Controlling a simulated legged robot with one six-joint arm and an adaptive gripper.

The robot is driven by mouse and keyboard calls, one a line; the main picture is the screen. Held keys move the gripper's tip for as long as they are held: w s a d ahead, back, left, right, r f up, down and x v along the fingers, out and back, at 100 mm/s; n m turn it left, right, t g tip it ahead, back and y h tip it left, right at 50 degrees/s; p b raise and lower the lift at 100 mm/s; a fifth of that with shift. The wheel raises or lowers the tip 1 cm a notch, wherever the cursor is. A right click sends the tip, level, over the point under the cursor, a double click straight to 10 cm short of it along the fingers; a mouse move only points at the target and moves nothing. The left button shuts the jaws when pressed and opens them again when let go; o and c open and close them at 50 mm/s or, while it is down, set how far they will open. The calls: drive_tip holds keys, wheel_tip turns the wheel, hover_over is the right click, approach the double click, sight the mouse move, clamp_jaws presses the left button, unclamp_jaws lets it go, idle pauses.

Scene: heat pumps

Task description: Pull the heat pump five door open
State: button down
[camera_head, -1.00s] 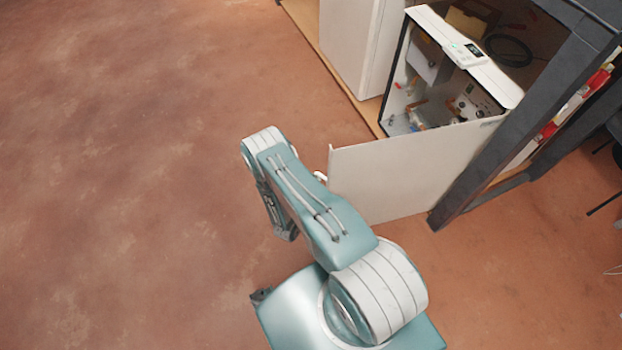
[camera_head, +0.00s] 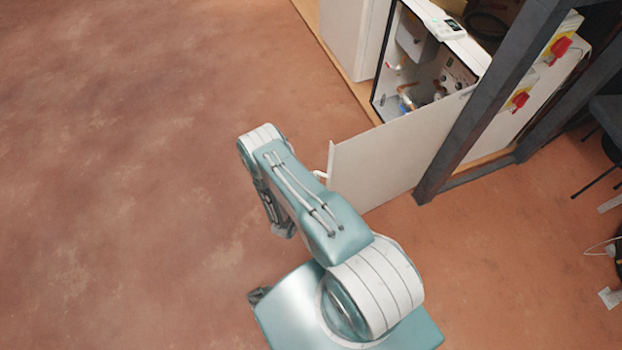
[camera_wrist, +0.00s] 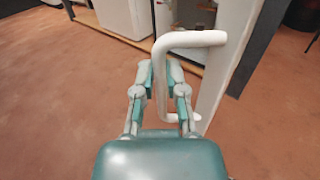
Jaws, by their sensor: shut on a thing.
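The heat pump five door (camera_head: 395,150) is a flat white panel that stands swung out from its cabinet (camera_head: 437,62) in the head view, with the pipes and gauges inside exposed. Its white bar handle (camera_wrist: 190,40) shows large in the wrist view, and a bit of it (camera_head: 320,174) shows at the door's free edge in the head view. My gripper (camera_wrist: 160,72) has its two fingers at the handle, beside the door edge (camera_wrist: 225,60), and is shut on it. The exact contact is partly hidden. In the head view the arm hides the gripper.
A dark steel post (camera_head: 490,110) stands close beside the door. Another white unit (camera_head: 345,40) is next to the cabinet on a wooden base (camera_head: 325,50). Red-and-yellow switches (camera_head: 555,50) are to the right. The reddish floor (camera_head: 130,180) at left is clear.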

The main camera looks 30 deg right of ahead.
drive_tip(key=shift+s+d, duration=0.2)
drive_tip(key=shift+s, duration=0.15)
drive_tip(key=c, duration=1)
unclamp_jaws()
drive_tip(key=shift+c, duration=0.2)
drive_tip(key=shift+o, duration=0.4)
drive_tip(key=shift+d, duration=0.1)
drive_tip(key=v, duration=1.2)
drive_tip(key=shift+f, duration=0.2)
drive_tip(key=shift+w, duration=0.15)
